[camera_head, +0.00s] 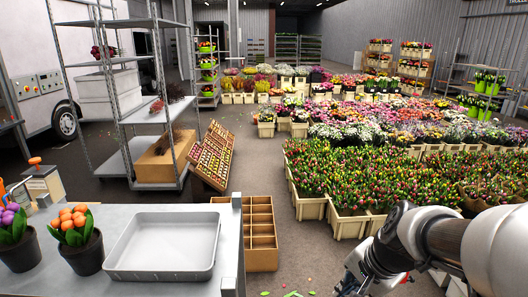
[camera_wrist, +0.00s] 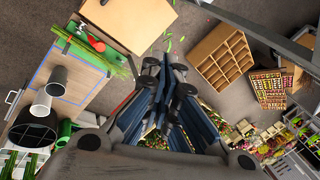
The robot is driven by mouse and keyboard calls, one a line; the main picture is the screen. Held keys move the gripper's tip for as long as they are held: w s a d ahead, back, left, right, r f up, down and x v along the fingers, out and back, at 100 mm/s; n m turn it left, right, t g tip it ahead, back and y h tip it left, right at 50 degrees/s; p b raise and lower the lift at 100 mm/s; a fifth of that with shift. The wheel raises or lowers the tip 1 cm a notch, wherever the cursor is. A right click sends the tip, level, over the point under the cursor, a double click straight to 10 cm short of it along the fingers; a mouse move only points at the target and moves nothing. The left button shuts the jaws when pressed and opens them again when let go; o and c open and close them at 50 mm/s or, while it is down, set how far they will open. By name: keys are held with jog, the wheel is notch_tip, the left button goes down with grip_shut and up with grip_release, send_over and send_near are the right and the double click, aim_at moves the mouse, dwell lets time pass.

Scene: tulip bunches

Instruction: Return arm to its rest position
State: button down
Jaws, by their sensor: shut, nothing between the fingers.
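My arm (camera_head: 440,245) reaches in from the lower right in the head view, in front of the crates of tulips. My gripper is partly cut off by the bottom edge there. In the wrist view my gripper (camera_wrist: 165,72) shows with its dark and blue fingers close together, shut and empty. It hangs over open floor and touches nothing that I can see. A pot of orange tulips (camera_head: 79,243) and a pot of purple tulips (camera_head: 17,238) stand on the grey table (camera_head: 115,284) at the lower left.
An empty grey tray (camera_head: 165,247) sits on the table. A wooden compartment box (camera_head: 262,232) stands beyond its right edge; it also shows in the wrist view (camera_wrist: 222,55). Crates of tulips (camera_head: 347,222) fill the right. A metal rack (camera_head: 150,110) stands left. Bare floor lies between.

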jog(key=s+a+r+n+h, duration=0.1)
jog(key=s+r+n, duration=0.1)
jog(key=s+n, duration=0.3)
jog(key=s+a+r+n, duration=0.2)
jog(key=s+n, duration=0.3)
jog(key=s, duration=0.7)
jog(key=shift+s+a+r+n+t+h, duration=0.3)
jog(key=shift+s+r+n+h, duration=0.1)
jog(key=shift+r, duration=0.3)
jog(key=shift+d, duration=0.1)
